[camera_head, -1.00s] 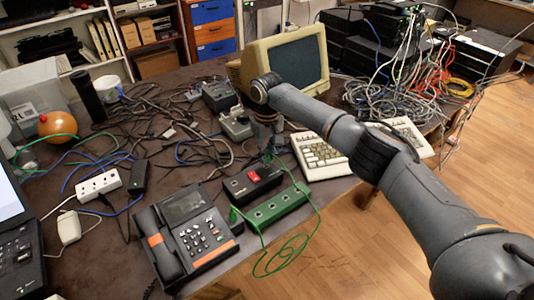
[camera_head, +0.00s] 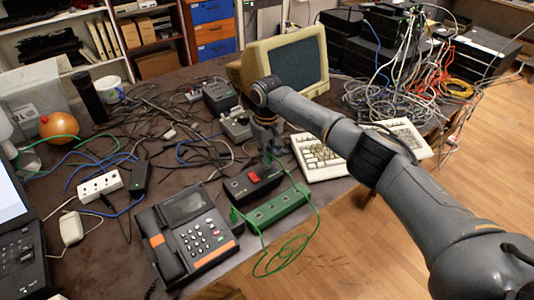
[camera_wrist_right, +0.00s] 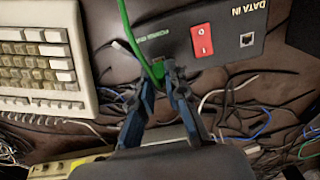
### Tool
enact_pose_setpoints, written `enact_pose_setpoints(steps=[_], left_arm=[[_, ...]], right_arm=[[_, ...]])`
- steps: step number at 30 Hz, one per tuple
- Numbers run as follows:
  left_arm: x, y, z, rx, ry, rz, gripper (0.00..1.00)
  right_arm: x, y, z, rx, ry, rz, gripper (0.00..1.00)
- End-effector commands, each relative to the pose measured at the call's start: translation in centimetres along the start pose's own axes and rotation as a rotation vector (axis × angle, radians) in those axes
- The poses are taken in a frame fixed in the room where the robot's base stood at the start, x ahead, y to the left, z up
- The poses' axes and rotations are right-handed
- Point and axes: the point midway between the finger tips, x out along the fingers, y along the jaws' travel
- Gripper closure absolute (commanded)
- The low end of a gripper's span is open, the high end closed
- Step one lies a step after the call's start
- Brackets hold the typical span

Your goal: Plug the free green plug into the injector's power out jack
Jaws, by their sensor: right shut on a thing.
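The injector (camera_head: 252,182) is a black box with a red switch, lying on the table in front of my right gripper (camera_head: 268,155). In the right wrist view, the injector (camera_wrist_right: 240,25) shows the red switch, a "DATA IN" jack and a partly covered "POWER" label. My right gripper (camera_wrist_right: 168,80) is shut on the green plug (camera_wrist_right: 157,72), whose green cable (camera_wrist_right: 128,25) runs upward. The plug is right at the injector's face, beside the label. The jack is hidden behind plug and fingers, so I cannot tell whether the plug is in it. My left gripper is not in view.
A green box (camera_head: 277,209) with several sockets stands just in front of the injector, with loops of green cable by the table edge. A desk phone (camera_head: 190,236) is to its left, a keyboard (camera_head: 320,160) to its right. Tangled cables cover the table behind.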

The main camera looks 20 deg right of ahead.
Motion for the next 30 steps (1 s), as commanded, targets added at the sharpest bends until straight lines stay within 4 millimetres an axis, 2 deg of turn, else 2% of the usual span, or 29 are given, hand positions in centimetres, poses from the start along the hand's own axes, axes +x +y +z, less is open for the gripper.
enact_pose_setpoints(steps=[30], left_arm=[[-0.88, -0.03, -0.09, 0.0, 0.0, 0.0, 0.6]], right_arm=[[0.04, 0.05, 0.04, 0.0, -0.001, 0.0, 1.0]])
